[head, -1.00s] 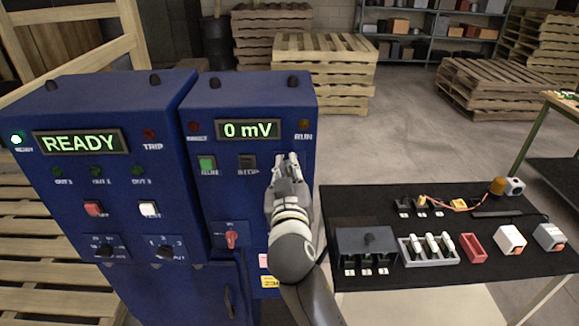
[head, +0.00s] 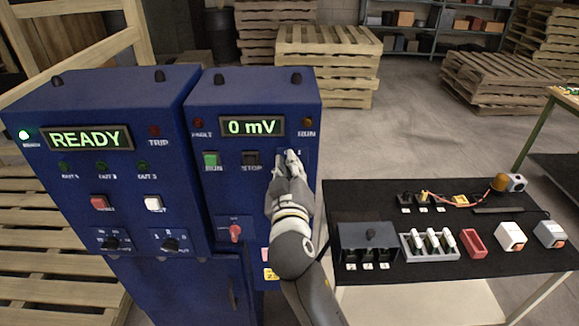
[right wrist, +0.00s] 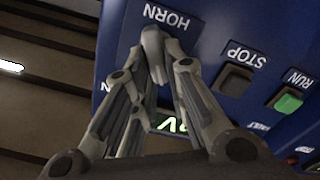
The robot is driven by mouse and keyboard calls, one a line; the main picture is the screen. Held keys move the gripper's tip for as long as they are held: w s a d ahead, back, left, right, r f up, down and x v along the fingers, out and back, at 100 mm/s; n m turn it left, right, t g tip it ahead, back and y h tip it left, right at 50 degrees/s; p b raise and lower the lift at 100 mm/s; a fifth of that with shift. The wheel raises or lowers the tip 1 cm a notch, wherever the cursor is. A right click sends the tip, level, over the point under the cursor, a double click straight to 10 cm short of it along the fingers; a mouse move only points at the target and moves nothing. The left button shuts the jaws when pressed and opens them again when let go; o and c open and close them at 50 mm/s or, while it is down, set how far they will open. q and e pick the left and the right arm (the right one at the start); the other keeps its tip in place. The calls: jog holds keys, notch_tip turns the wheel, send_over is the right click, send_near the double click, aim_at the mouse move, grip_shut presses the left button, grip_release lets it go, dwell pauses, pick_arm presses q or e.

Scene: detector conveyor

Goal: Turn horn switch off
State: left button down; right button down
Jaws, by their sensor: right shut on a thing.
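The horn switch sits under the HORN label (right wrist: 167,15) on the blue panel. The switch itself is mostly hidden behind my right gripper's fingertips, so its position cannot be told. My right gripper (right wrist: 153,42) is shut on it, with the fingertips together right at the label in the right wrist view. In the head view my right gripper (head: 289,160) reaches the upper right of the right blue cabinet (head: 211,95), to the right of the black STOP button (head: 251,158). My left gripper is not in view.
The green RUN button (head: 211,160) and a red knob (head: 235,232) are on the same panel. The display (head: 252,126) reads 0 mV. The left cabinet's display (head: 87,138) reads READY. A black table (head: 345,200) with several parts stands at right.

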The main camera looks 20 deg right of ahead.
jog(key=c, duration=1.5)
grip_release()
jog(key=shift+o, duration=0.2)
